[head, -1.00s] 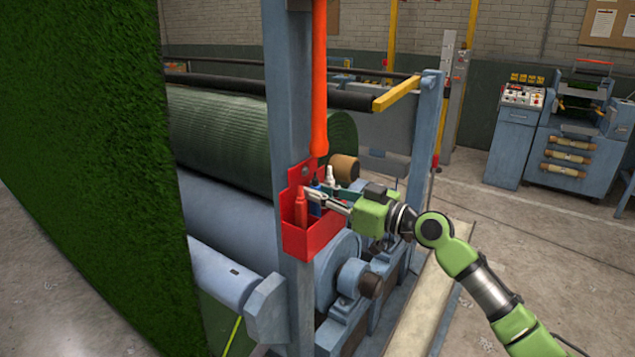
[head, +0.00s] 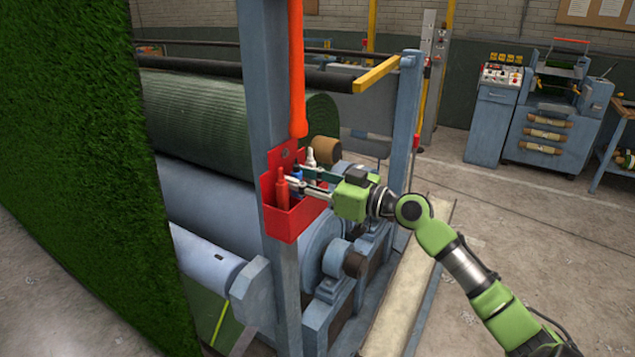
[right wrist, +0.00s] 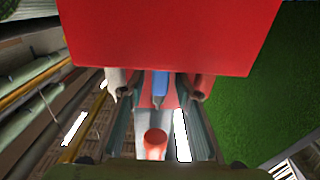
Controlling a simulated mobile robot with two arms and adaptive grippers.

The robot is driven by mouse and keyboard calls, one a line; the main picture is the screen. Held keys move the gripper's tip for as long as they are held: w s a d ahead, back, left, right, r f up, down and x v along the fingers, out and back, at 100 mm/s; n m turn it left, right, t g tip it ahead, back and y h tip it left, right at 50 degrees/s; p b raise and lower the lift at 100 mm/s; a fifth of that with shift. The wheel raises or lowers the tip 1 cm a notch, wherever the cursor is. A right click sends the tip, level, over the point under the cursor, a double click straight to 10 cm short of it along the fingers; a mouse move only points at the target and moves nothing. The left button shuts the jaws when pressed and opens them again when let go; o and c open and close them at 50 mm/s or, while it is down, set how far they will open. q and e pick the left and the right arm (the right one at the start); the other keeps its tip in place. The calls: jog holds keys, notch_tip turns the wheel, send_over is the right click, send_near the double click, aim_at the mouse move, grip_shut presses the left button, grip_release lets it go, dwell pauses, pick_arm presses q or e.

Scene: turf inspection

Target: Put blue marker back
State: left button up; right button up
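The red holder (head: 291,222) hangs on the blue-grey post. The blue marker (head: 297,173) stands upright in it, between a red marker (head: 282,192) and a white marker (head: 311,158). My right gripper (head: 304,179) is at the holder's mouth, its fingers apart on either side of the blue marker. In the right wrist view the blue marker (right wrist: 160,86) shows in the gap between the spread fingers, clear of both, below the red holder wall (right wrist: 170,40). The marker's lower part is hidden in the holder. My left gripper is not in view.
An orange hanging handle (head: 297,80) comes down just above the holder. The post (head: 268,115), rollers (head: 190,120) and machine frame stand close behind. A green turf sheet (head: 75,150) fills the left. Open floor lies to the right.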

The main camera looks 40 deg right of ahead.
jog(key=b+v, duration=0.5)
jog(key=v, duration=0.7)
